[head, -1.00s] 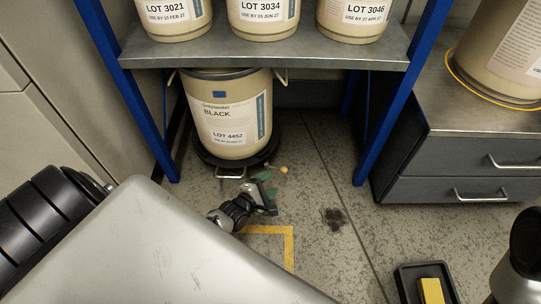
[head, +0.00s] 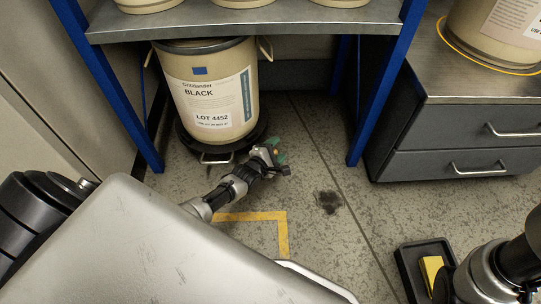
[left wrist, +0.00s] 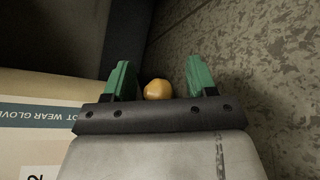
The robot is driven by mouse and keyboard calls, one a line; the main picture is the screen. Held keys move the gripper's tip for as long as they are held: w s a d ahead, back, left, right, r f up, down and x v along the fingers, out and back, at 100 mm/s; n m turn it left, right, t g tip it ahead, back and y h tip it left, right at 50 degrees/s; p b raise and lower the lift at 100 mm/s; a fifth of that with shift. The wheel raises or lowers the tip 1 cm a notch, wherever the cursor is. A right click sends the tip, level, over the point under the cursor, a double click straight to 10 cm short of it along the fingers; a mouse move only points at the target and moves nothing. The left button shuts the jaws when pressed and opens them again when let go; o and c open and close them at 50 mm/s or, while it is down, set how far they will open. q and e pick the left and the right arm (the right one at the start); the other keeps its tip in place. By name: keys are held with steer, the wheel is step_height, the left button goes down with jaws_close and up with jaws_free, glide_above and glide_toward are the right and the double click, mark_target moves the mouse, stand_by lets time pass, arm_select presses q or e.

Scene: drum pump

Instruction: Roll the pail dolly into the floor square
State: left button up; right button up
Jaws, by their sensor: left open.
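A beige pail (head: 206,88) labelled BLACK, LOT 4452, stands upright on a low black round dolly (head: 255,134) under the blue-legged shelf. A pale handle (head: 216,159) shows at the dolly's front. A yellow line on the floor forms a corner of the floor square (head: 283,232); the rest is hidden by my arm. My left gripper (head: 272,151) is low, just right of the dolly's front. In the left wrist view its green fingers (left wrist: 157,82) are apart, with a small orange round thing (left wrist: 157,89) seen between them, not clearly held. The pail's side (left wrist: 40,120) is beside it there.
The metal shelf (head: 250,22) overhangs the pail, with blue legs either side. A grey drawer cabinet (head: 450,140) stands right. Floor between is clear, with a dark stain (head: 329,201).

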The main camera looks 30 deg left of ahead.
arm_select(q)
steer(key=shift+w, duration=0.15)
steer(key=shift+c, duration=0.2)
jaws_close()
stand_by(1.2)
